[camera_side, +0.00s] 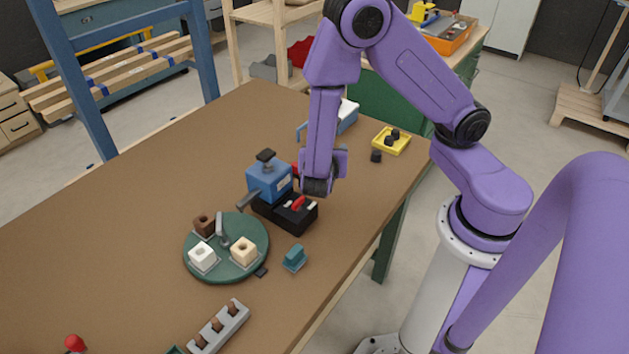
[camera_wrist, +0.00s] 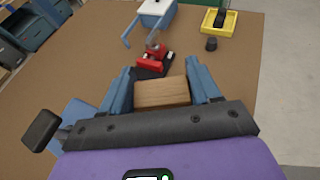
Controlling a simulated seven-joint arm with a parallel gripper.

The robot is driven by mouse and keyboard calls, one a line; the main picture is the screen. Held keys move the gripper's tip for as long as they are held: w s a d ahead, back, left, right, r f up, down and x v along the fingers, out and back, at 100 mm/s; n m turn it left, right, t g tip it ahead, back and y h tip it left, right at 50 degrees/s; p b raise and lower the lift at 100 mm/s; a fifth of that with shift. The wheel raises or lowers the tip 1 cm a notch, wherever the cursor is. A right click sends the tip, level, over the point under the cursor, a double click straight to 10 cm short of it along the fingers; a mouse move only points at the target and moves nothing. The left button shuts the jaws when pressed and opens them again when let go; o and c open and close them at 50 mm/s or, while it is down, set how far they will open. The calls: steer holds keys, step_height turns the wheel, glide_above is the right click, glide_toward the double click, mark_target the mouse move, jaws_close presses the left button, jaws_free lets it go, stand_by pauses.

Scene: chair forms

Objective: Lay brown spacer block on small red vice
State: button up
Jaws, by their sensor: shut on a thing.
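My gripper (camera_wrist: 160,78) is shut on the brown spacer block (camera_wrist: 162,93), a wood-coloured block between its two blue fingers. The small red vice (camera_wrist: 150,62), with a grey handle and dark base, stands just beyond the fingertips in the wrist view; the block and fingers hide its near part. In the side view my gripper (camera_side: 318,186) is low over the table beside a blue machine, and the held block cannot be made out. A bit of red (camera_side: 295,168) behind my gripper there is probably the vice.
The blue machine (camera_side: 268,182) on a black base stands close left of my gripper. A green round plate (camera_side: 234,268) with several small blocks is nearer the camera. A yellow tray (camera_side: 404,141), a black knob (camera_side: 376,156) and a white-and-blue box (camera_side: 347,115) stand behind.

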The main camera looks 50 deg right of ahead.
steer(key=w+a+r+n+t+y, duration=0.1)
steer(key=w+a+r+n+t, duration=0.15)
steer(key=w, duration=0.35)
steer(key=s+d+f+m+g+h, duration=0.15)
steer(key=s+d+m+g, duration=0.25)
steer(key=s, duration=0.7)
steer(key=s+d+f+m+g+h, duration=0.15)
steer(key=s+d+m+g, duration=0.3)
steer(key=s, duration=0.65)
glide_above(360, 182)
step_height(360, 182, down, 10)
steer(key=shift+s+a+r, duration=0.1)
steer(key=shift+f, duration=1.65)
steer(key=shift+f, duration=0.15)
steer(key=o, duration=1)
